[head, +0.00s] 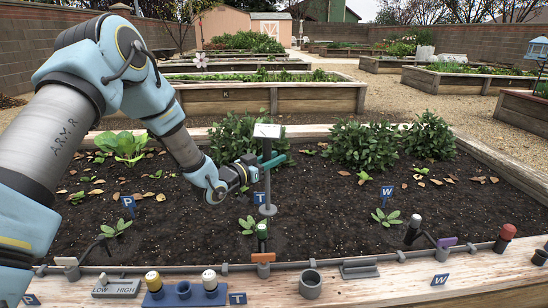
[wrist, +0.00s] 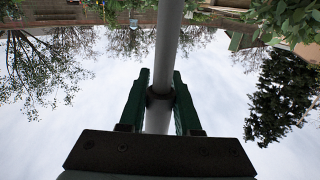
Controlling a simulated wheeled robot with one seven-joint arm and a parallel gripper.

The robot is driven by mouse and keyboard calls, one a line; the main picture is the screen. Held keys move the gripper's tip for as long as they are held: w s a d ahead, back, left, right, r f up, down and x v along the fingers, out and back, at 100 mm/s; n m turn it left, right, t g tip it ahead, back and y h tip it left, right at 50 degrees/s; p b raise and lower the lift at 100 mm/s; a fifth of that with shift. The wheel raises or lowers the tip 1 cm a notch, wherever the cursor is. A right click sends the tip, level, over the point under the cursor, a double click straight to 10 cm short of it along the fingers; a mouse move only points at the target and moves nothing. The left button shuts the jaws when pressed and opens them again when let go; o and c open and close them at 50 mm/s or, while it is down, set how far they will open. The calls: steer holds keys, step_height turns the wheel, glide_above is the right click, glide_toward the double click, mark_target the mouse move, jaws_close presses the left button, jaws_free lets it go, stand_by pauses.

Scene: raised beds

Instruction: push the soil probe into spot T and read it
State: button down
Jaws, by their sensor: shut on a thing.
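The soil probe (head: 268,188) is a grey upright rod with a white, tilted head on top. My gripper (head: 270,162) is shut on its rod below the head; the wrist view shows the green fingers (wrist: 160,92) on both sides of the rod (wrist: 168,40). The probe's wide lower end is at the dark soil, near the blue T sign (head: 259,197) and a small seedling (head: 249,225). I cannot tell whether its tip is in the soil. The reading on its head is too small to make out.
A P sign (head: 128,201) stands left and a W sign (head: 387,191) right. Bushy plants (head: 365,146) grow behind. The ledge holds a LOW/HIGH block (head: 115,288), a blue rack (head: 183,296) and a grey cup (head: 310,284).

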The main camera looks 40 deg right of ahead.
mark_target(269, 188)
steer(key=shift+f+b, duration=3.05)
steer(key=shift+f, duration=1.85)
stand_by(0.4)
